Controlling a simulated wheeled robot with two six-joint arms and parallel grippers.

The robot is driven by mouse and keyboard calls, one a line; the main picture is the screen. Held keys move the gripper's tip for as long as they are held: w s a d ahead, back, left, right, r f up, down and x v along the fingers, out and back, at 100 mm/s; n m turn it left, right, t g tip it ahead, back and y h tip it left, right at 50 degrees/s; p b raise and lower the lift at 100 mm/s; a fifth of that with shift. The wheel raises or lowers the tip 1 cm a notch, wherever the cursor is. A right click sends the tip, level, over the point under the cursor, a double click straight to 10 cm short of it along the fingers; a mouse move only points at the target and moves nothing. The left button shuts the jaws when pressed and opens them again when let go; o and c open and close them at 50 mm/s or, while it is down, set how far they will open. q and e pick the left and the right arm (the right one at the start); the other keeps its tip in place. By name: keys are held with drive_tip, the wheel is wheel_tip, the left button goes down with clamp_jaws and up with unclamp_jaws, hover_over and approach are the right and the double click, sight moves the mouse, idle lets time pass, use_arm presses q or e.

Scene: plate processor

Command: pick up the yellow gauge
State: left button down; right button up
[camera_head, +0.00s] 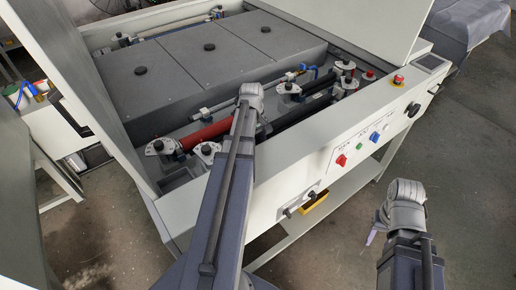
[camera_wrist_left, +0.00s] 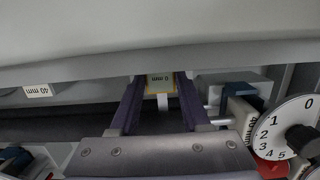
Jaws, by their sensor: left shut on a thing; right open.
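The yellow gauge (camera_wrist_left: 160,80) shows in the left wrist view as a small yellow-edged piece with a white "0 mm" label. My left gripper (camera_wrist_left: 160,86) is shut on it, with one dark purple finger against each side. A pale stem shows below the label between the fingers. In the head view my left arm reaches over the front of the machine; its wrist hides the gripper and the gauge there. My right gripper (camera_head: 372,236) is open and empty in front of the machine; only part of its fingers shows.
The plate processor (camera_head: 150,205) has rollers, including a red roller (camera_head: 205,133), near its front edge. A numbered white dial (camera_wrist_left: 278,130) is close right of my left gripper. A yellow object (camera_head: 314,203) sits below the front panel.

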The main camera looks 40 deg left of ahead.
wheel_tip(320, 180, up, 17)
drive_tip(key=p, duration=1.6)
drive_tip(key=shift+f, duration=0.1)
